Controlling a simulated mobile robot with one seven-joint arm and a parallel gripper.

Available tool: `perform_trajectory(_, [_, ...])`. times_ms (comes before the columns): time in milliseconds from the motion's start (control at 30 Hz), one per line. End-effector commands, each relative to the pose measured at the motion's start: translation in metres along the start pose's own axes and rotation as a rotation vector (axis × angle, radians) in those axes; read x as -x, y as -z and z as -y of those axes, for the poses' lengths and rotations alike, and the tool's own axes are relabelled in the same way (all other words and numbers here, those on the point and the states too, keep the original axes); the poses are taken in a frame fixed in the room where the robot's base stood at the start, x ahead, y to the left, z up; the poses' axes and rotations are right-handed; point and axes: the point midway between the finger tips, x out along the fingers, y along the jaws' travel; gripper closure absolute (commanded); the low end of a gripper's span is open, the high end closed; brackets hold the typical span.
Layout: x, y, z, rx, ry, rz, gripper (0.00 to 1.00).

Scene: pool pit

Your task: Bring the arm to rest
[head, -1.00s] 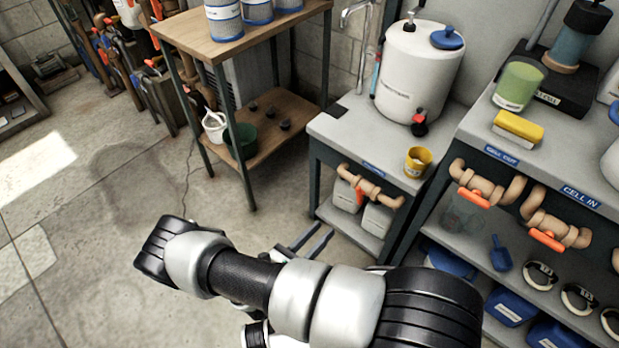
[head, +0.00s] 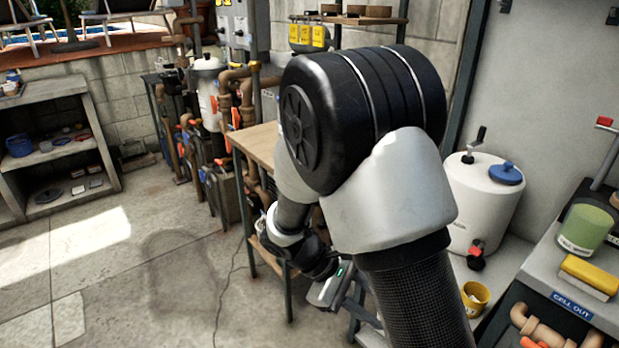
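My arm is folded up in the middle of the head view, with its large black and white joint close to the camera. My gripper (head: 366,304) hangs low beyond the forearm, beside the wooden-topped table (head: 256,143) and the grey bench (head: 499,258). Its two fingers look apart, with nothing seen between them. The forearm hides part of the fingers, so their tips are not fully clear.
A white tank (head: 482,205) and a yellow cup (head: 474,297) stand on the bench at right. A green-labelled jar (head: 586,228) and yellow sponge (head: 589,272) are farther right. Shelves (head: 60,150) stand far left. The concrete floor (head: 130,270) at left is clear.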

Motion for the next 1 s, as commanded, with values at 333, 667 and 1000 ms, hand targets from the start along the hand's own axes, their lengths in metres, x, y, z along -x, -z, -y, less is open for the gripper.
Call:
perform_trajectory(333, [0.068, -0.105, -0.004, -0.514, 0.28, -0.412, 0.69])
perform_trajectory(667, [0.111, -0.168, 0.009, -0.876, 0.402, -0.735, 0.69])
perform_trajectory(1000, [0.141, -0.205, 0.016, -1.078, 0.433, -0.934, 0.69])
